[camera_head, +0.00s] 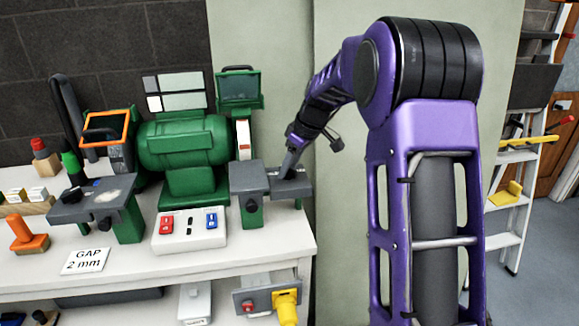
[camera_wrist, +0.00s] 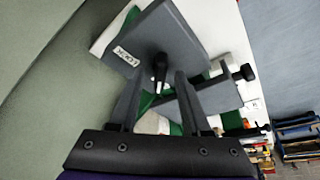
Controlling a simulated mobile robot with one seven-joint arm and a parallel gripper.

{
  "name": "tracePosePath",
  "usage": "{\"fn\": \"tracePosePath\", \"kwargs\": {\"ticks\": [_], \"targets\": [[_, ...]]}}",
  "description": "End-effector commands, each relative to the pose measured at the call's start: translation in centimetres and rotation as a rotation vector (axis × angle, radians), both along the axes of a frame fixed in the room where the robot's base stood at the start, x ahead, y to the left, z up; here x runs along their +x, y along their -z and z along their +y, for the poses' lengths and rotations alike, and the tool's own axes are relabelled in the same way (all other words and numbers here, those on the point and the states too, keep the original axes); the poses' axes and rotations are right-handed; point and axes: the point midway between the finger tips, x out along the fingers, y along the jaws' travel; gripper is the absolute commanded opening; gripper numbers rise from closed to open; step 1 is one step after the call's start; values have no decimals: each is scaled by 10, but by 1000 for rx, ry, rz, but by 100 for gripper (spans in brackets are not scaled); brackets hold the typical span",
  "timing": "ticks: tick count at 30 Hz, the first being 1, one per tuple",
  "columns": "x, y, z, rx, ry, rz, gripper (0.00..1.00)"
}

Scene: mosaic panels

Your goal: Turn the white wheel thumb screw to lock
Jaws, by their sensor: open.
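A green bench grinder (camera_head: 185,150) stands on the bench. Its white wheel (camera_head: 244,139) is on the right, above a grey tool rest (camera_head: 249,178). In the wrist view a black thumb screw (camera_wrist: 160,68) stands up by a grey plate (camera_wrist: 150,38) with an inverted label that seems to read LOCK. My gripper (camera_wrist: 159,80) is open, with its two fingers on either side of the screw; contact is not clear. In the head view my gripper (camera_head: 290,165) points down at the right tool rest, and its fingertips are partly hidden.
A second black knob (camera_wrist: 246,72) sticks out nearby. A switch box (camera_head: 189,229) with red and blue buttons and a "GAP 2 mm" card (camera_head: 86,261) lie on the bench (camera_head: 200,262). The left tool rest (camera_head: 95,198) is farther away. A stepladder (camera_head: 515,215) stands right.

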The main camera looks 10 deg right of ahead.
Motion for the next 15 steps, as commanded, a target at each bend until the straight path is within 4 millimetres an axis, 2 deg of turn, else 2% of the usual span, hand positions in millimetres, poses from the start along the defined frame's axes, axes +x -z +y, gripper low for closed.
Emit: {"fn": "tracePosePath", "kwargs": {"ticks": [5, 12, 13, 15], "targets": [[0, 0, 0, 0, 0, 0, 48], [0, 0, 0, 0, 0, 0, 4], [0, 0, 0, 0, 0, 0, 0], [0, 0, 0, 0, 0, 0, 0]]}}
